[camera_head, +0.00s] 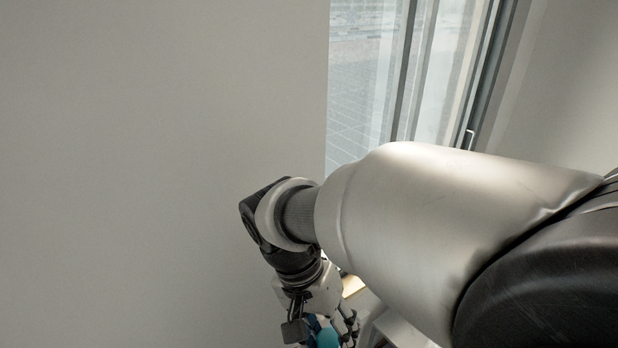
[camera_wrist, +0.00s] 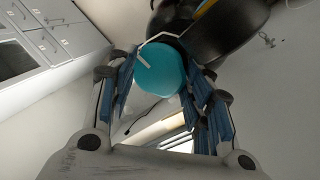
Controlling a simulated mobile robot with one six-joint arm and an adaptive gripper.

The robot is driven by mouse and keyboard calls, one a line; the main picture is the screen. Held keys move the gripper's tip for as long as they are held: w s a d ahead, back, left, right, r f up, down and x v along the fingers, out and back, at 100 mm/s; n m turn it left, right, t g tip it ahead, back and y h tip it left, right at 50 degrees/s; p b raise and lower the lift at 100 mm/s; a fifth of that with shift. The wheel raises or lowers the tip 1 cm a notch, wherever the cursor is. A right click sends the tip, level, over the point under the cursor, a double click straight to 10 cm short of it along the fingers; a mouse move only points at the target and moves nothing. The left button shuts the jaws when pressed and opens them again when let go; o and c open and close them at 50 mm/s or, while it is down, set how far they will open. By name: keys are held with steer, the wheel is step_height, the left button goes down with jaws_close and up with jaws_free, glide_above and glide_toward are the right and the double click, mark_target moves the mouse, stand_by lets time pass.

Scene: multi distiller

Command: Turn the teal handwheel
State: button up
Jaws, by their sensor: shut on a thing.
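The teal handwheel (camera_wrist: 160,69) shows as a smooth round face between the two fingers of my gripper (camera_wrist: 156,75) in the wrist view. The fingers, with blue-grey pads, stand on either side of it and are shut on it. A thin pale bent bar crosses close to its upper edge. In the head view only a small teal part (camera_head: 327,338) shows at the bottom edge, between the fingers of my gripper (camera_head: 320,329). My arm and the frame's edge hide the rest of it there.
A dark rounded body (camera_wrist: 228,30) with a yellow strip lies just beyond the handwheel. Grey cabinets with drawers (camera_wrist: 45,40) are at the upper left of the wrist view. A window (camera_head: 365,75) and a plain wall (camera_head: 150,170) fill the head view's background.

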steer(key=shift+m, duration=0.6)
steer(key=shift+c, duration=0.2)
steer(key=o, duration=1.1)
steer(key=shift+d, duration=0.1)
steer(key=v, duration=1.2)
steer(key=shift+w, duration=0.2)
